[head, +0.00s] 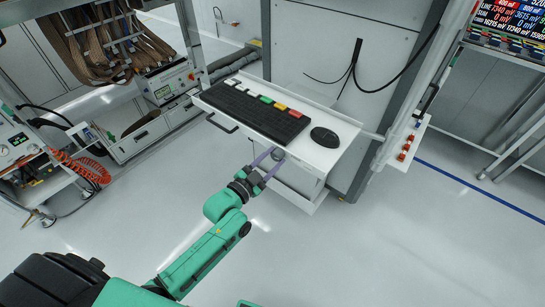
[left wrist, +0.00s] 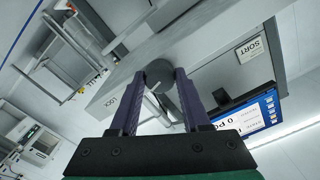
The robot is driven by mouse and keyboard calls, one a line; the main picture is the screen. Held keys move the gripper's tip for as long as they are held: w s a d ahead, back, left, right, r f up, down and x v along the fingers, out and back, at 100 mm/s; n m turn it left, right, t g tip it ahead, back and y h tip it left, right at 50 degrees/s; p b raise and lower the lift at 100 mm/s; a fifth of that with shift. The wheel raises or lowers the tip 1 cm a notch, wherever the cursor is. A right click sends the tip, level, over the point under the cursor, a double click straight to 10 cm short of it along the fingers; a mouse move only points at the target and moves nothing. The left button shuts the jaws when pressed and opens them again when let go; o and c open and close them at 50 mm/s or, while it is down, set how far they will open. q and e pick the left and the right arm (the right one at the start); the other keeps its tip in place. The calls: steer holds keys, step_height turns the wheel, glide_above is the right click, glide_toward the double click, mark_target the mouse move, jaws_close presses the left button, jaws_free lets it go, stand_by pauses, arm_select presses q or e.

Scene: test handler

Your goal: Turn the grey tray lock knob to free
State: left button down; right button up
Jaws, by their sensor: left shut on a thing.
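The grey tray lock knob (head: 278,154) is a small round knob on the front of the white unit, below the keyboard tray (head: 335,165). In the left wrist view the knob (left wrist: 160,74) sits between the fingertips, with a pale mark on it. My left gripper (head: 268,162) reaches it from the front, its purple fingers shut on its two sides. My right gripper is not in view.
A black keyboard (head: 250,108) with coloured keys and a black mouse (head: 325,137) lie on the tray. A cart with an orange coiled hose (head: 85,168) stands at the left. A panel with red connectors (head: 405,148) is at the right. The floor in front is clear.

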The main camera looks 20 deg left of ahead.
arm_select(q)
steer(key=n+p, duration=0.1)
steer(key=n, duration=0.2)
steer(key=shift+r+n, duration=0.1)
steer(key=shift+n, duration=0.2)
steer(key=n+p, duration=0.1)
steer(key=n, duration=0.2)
steer(key=shift+n, duration=0.3)
steer(key=n+p, duration=0.1)
steer(key=n, duration=0.2)
steer(key=shift+n, duration=2.4)
steer(key=shift+c, duration=1.8)
jaws_free()
steer(key=shift+s, duration=0.1)
steer(key=v, duration=1.4)
steer(key=shift+s, duration=0.2)
